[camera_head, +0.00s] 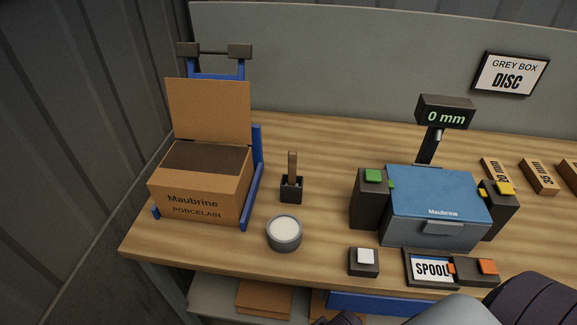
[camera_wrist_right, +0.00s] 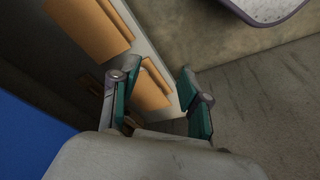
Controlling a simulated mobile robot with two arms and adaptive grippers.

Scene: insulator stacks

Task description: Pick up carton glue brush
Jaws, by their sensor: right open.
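The glue brush (camera_head: 292,166) stands upright in a small dark holder (camera_head: 291,190) on the workbench, its wooden handle up and its lower end hidden inside the holder. A round grey pot with pale contents (camera_head: 284,233) stands just in front of it. The open carton (camera_head: 200,188), marked "Maubrine PORCELAIN", sits in a blue frame to the left, its lid raised. My right gripper (camera_wrist_right: 157,88) is open and empty in the right wrist view, low by the shelf and floor, away from the brush. My left gripper is not in view.
A blue Maubrine box (camera_head: 436,206) sits between dark button posts, below a "0 mm" display (camera_head: 445,116). A white-button block (camera_head: 364,260) and a SPOOL panel (camera_head: 431,269) stand at the front edge. Bench between holder and box is clear. Cardboard sheets (camera_wrist_right: 90,28) lie on the shelf.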

